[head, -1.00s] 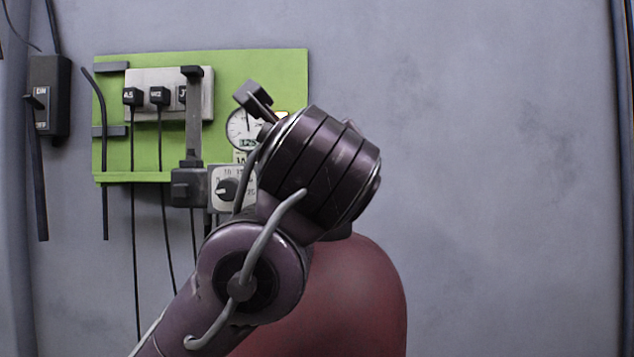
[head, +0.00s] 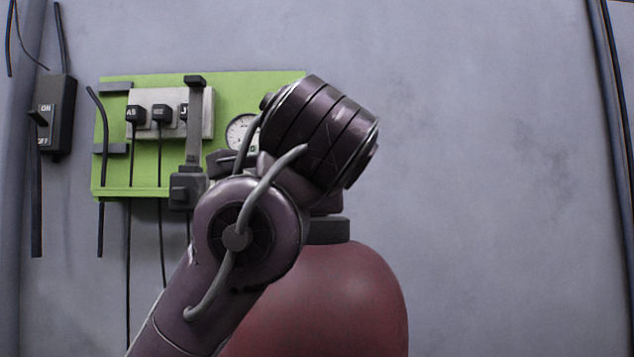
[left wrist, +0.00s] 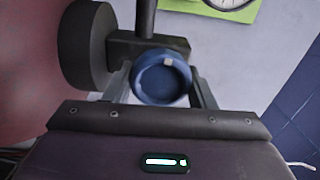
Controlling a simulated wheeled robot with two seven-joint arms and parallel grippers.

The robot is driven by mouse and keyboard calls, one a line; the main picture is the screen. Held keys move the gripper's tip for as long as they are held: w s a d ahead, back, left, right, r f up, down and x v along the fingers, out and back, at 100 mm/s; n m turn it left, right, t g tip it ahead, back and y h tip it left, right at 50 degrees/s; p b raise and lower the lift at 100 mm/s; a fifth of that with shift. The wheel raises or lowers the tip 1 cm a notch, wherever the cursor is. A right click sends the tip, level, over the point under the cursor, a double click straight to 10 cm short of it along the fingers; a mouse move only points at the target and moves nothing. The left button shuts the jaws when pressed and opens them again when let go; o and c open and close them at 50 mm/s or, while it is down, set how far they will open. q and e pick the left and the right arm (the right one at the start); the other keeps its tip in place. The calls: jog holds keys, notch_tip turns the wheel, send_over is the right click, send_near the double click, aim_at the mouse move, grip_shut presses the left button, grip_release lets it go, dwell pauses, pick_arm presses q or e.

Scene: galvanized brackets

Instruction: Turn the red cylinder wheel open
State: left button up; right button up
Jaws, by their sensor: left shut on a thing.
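The red cylinder (head: 340,300) stands behind my left arm in the head view, with a black collar (head: 328,231) on top. Its red side (left wrist: 25,75) and dark round neck (left wrist: 88,45) show at the left of the left wrist view. The cylinder's wheel (left wrist: 161,80) is a round blue knob with a small pale mark, in front of a dark valve body. My left gripper (left wrist: 161,88) has one finger on each side of the wheel and is shut on it. In the head view my left arm hides the wheel and fingers. My right gripper is not in view.
A green panel (head: 115,175) on the wall carries a grey plug strip (head: 150,97), cables and a round gauge (head: 240,130). A black ON/OFF switch box (head: 57,115) is at its left. The wall at the right is bare.

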pick_arm(q)
jog(key=n+b, duration=0.1)
jog(key=n, duration=0.2)
jog(key=shift+f+n, duration=0.1)
jog(key=shift+n, duration=0.3)
jog(key=shift+n+b, duration=0.95)
jog(key=shift+n, duration=0.75)
jog(key=o, duration=1)
jog(key=shift+a, duration=0.1)
jog(key=shift+c, duration=0.2)
jog(key=shift+w, duration=0.1)
